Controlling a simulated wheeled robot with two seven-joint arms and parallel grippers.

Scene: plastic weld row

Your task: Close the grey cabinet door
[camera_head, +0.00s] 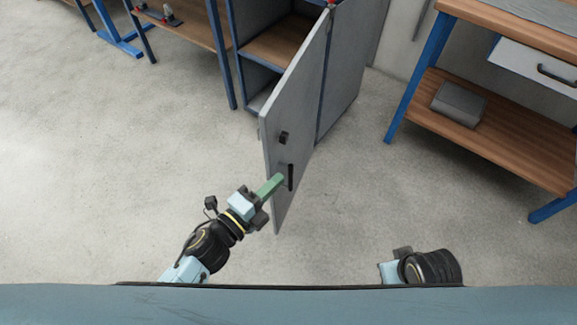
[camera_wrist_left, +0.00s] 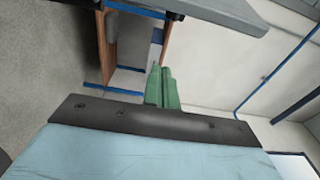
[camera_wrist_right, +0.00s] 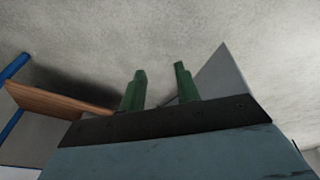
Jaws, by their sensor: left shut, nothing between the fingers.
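The grey cabinet (camera_head: 345,75) stands at the top middle with its grey door (camera_head: 298,95) swung wide open towards me. The door has a dark handle (camera_head: 291,177) and a small dark lock piece (camera_head: 284,138). My left gripper (camera_head: 279,180) is shut and empty, its green fingertips at the door's face close beside the handle; I cannot tell whether they touch. Its fingers are together in the left wrist view (camera_wrist_left: 162,85). My right gripper (camera_wrist_right: 160,82) is open and empty in the right wrist view. In the head view its fingers are not clear, low right of the door.
A workbench with a wooden lower shelf (camera_head: 500,130) and a grey box (camera_head: 459,103) stands at the right. Another wooden bench (camera_head: 185,22) on blue legs is left of the cabinet. The concrete floor (camera_head: 130,160) is clear left of the door.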

